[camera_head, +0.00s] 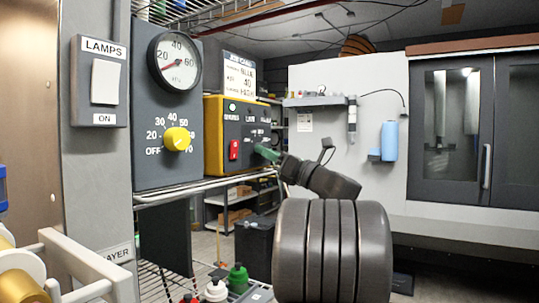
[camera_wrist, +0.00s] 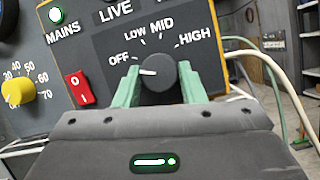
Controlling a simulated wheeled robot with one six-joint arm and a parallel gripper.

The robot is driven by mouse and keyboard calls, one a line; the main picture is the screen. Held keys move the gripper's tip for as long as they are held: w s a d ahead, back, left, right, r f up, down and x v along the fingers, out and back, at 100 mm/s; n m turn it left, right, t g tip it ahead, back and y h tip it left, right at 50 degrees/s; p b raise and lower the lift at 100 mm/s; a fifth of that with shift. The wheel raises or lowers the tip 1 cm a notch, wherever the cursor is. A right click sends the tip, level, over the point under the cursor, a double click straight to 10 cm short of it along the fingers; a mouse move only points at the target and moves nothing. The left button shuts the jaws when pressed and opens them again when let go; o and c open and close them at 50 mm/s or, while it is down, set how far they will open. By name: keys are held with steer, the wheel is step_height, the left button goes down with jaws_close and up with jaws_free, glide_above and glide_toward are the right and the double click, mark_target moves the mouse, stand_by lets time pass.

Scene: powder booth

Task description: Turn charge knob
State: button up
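The charge knob (camera_wrist: 160,78) is a dark round knob on the dark face of a yellow-sided control box (camera_head: 214,140). In the wrist view its white mark points left, close to the OFF label; LOW, MID and HIGH run around above it to the right. My gripper (camera_wrist: 160,82) has its green fingers on both sides of the knob, with no clear gap, so it looks shut on it. In the head view my gripper (camera_head: 266,153) reaches the box's right side, and its wrist hides part of that area.
A red switch (camera_wrist: 80,88) and a green MAINS lamp (camera_wrist: 56,15) sit left of the knob. A yellow dial (camera_head: 177,139) and a gauge (camera_head: 175,62) are on the grey panel further left. Pale cables (camera_wrist: 262,62) hang right of the box. A metal rail (camera_head: 210,186) runs below.

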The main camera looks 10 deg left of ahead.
steer(key=c, duration=0.4)
